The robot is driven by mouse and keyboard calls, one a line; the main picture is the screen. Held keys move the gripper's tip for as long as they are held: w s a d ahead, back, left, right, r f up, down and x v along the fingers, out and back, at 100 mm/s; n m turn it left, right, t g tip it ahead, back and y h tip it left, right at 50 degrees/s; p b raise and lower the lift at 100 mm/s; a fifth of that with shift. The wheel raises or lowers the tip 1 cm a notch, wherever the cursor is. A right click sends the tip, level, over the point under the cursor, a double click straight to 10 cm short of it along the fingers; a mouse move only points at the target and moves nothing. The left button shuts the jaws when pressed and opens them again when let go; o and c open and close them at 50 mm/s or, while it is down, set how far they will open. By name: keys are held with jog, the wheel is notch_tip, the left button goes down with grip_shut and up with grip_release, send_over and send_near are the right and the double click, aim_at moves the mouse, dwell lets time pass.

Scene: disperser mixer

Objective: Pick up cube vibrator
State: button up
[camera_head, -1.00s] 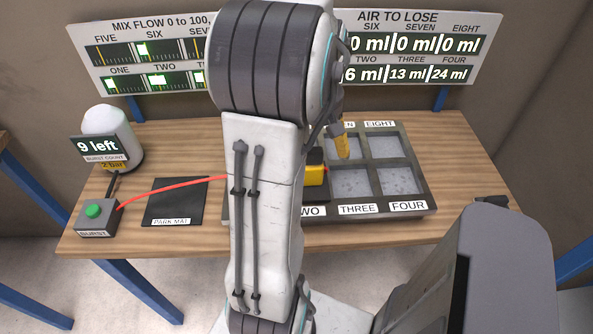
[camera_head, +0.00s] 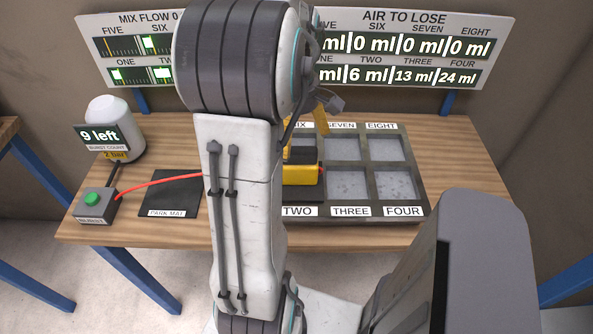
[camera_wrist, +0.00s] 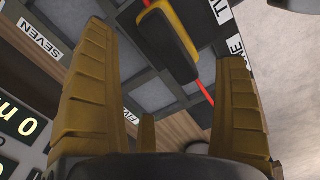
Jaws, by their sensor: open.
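The cube vibrator (camera_head: 302,174) is a yellow block with a black top and a red hose. It rests on the dark compartment tray (camera_head: 420,204), behind the label TWO; my arm hides its left part. In the wrist view the vibrator (camera_wrist: 168,40) lies beyond the fingertips, in the upper middle, between the two fingers as seen. My gripper (camera_head: 320,121) has yellow fingers and is above the tray, near the vibrator and behind it in the head view. In the wrist view my gripper (camera_wrist: 165,50) is open, with nothing held between its fingers.
A red hose (camera_head: 150,184) runs left to the burst box (camera_head: 97,205) with its green button. A black park mat (camera_head: 172,194) lies left of my arm. A white container (camera_head: 108,113) stands at the back left. Display boards (camera_head: 410,47) stand behind the wooden table (camera_head: 460,160).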

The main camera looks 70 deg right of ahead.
aim_at(298, 158)
jog(key=n, duration=0.3)
jog(key=shift+a+f+n, duration=0.1)
jog(key=shift+a+n, duration=0.1)
jog(key=shift+n, duration=0.1)
jog(key=shift+s+f, duration=0.15)
jog(key=shift+f, duration=1.65)
jog(key=shift+s+f, duration=0.15)
jog(key=shift+f, duration=1.65)
jog(key=shift+a, duration=0.1)
jog(key=shift+c, duration=0.2)
jog(key=c, duration=1.2)
jog(key=shift+r, duration=0.1)
jog(key=shift+c, duration=0.6)
